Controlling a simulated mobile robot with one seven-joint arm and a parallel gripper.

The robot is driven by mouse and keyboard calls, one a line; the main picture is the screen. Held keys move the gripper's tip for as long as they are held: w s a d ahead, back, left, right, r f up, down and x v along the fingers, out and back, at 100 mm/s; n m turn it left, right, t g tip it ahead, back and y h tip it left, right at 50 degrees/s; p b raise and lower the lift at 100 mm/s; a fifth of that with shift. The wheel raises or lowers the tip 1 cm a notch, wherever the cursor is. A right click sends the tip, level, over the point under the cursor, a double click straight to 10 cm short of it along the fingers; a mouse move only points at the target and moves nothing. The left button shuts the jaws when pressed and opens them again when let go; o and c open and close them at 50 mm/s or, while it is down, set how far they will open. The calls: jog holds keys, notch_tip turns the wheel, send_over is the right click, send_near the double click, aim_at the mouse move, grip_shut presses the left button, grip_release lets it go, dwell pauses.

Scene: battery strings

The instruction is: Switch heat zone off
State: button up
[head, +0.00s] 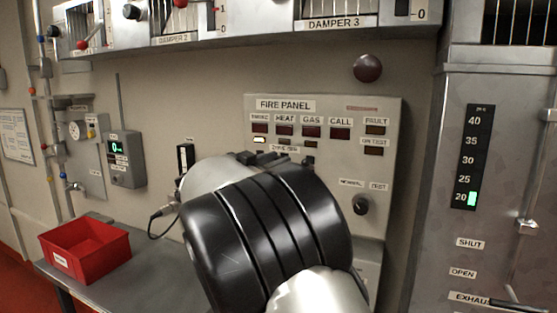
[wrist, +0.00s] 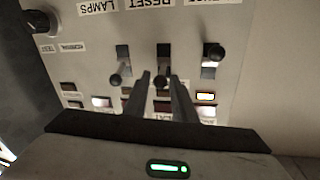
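The fire panel (head: 325,165) stands on the wall in the head view, with the HEAT lamp window (head: 285,131) dark in its top row. My arm hides its lower left part. The wrist view shows the panel upside down, with three toggle switches. The middle switch (wrist: 162,76), under a dark HEAT-like column partly hidden by my fingers, has its knob toward the picture's bottom. My gripper (wrist: 163,82) has its fingers apart, one each side of that knob; contact is unclear. The left switch (wrist: 115,78) points the same way; the right switch (wrist: 213,52) points the opposite way.
A rotary knob (wrist: 40,21) sits at the upper left of the wrist view. A red bin (head: 86,250) stands on the bench. A damper shelf (head: 250,35) overhangs the panel.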

jog(key=shift+w+d, duration=0.35)
jog(key=shift+w, duration=0.25)
grip_shut()
jog(key=shift+f, duration=0.1)
